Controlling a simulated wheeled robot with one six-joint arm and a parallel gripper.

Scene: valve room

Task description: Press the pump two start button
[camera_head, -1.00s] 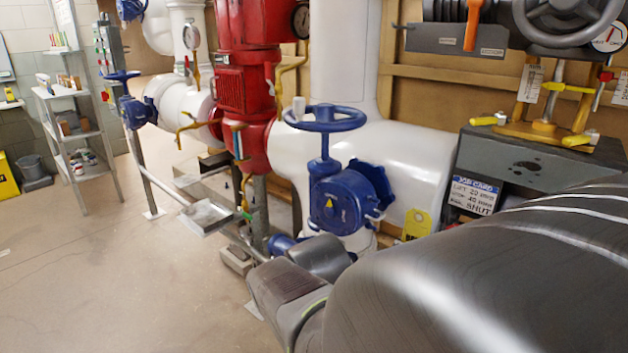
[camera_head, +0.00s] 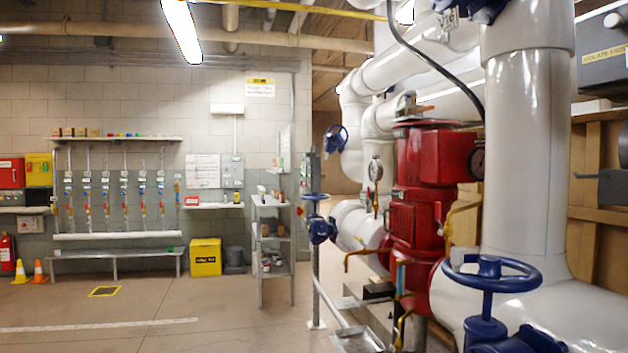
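No button labelled as the pump two start can be made out. A narrow grey control panel (camera_head: 312,178) on a post stands left of the red pump, seen nearly edge-on. A small red spot shows on its left side, too small to identify. The red pump (camera_head: 415,205) stands right of centre among thick white pipes. My gripper is out of the picture.
A blue handwheel (camera_head: 490,273) is close at the lower right. Another blue valve (camera_head: 321,230) sits below the panel. A grey shelf rack (camera_head: 272,245) and a yellow bin (camera_head: 205,257) stand behind. The floor (camera_head: 190,310) at left is open.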

